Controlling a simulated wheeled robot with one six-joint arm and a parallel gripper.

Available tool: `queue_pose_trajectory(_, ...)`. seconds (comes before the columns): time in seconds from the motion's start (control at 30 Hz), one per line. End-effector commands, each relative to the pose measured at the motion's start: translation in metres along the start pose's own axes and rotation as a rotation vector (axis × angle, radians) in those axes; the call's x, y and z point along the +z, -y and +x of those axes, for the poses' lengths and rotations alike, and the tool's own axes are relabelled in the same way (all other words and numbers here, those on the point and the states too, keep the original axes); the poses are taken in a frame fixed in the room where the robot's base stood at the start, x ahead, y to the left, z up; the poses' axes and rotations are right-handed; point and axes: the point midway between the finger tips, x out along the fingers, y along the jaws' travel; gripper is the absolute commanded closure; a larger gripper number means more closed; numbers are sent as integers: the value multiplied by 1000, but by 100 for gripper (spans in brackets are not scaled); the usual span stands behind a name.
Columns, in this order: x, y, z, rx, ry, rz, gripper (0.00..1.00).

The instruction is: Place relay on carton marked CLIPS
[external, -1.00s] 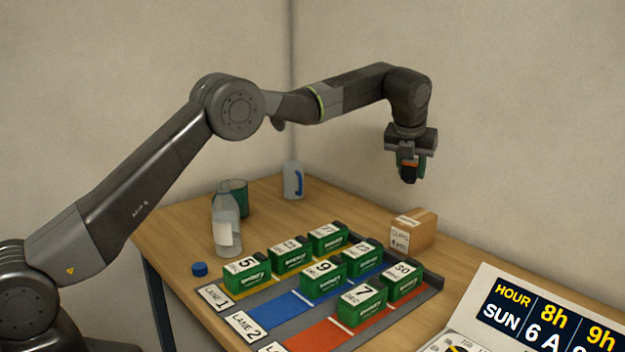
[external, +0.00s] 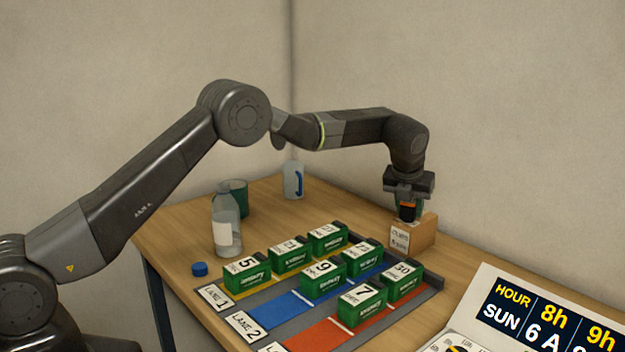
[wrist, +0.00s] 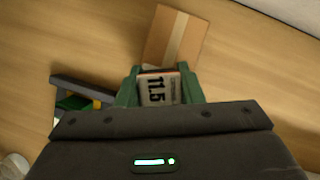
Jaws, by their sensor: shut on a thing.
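My gripper (external: 408,208) is shut on the relay (wrist: 160,88), a small dark block with orange on it and a pale label that seems to read 11.5. The relay sits between my green fingers in the wrist view. The brown carton (external: 425,233) stands on the table at the back right, with white labels too small to read in the external view. My gripper is over or just in front of its top in that view. In the wrist view the carton (wrist: 175,42) shows its taped top beyond the fingers. I cannot tell whether the relay touches it.
A lane mat (external: 278,308) with several green numbered batteries lies left of the carton. A clear bottle (external: 227,225), a blue cap (external: 199,269), a green cup (external: 236,197) and a white container (external: 293,181) stand at the left and back. A sign (external: 545,320) is at the front right.

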Motion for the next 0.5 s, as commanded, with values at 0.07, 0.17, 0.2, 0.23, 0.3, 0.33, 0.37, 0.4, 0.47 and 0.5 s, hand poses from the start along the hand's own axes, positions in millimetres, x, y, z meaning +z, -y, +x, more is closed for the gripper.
queue_pose_trajectory(0.07,-1,0,1,0,0,0,90)
queue_pose_trajectory(0.17,-1,0,2,0,0,0,57)
queue_pose_trajectory(0.2,-1,0,2,0,0,0,49)
queue_pose_trajectory(0.23,-1,0,2,0,0,0,45)
queue_pose_trajectory(0.3,-1,0,2,0,0,0,45)
queue_pose_trajectory(0.33,-1,0,2,0,0,0,45)
queue_pose_trajectory(0.37,-1,0,2,0,0,0,45)
queue_pose_trajectory(0.4,-1,0,2,0,0,0,45)
queue_pose_trajectory(0.47,-1,0,2,0,0,0,45)
queue_pose_trajectory(0.5,-1,0,2,0,0,0,45)
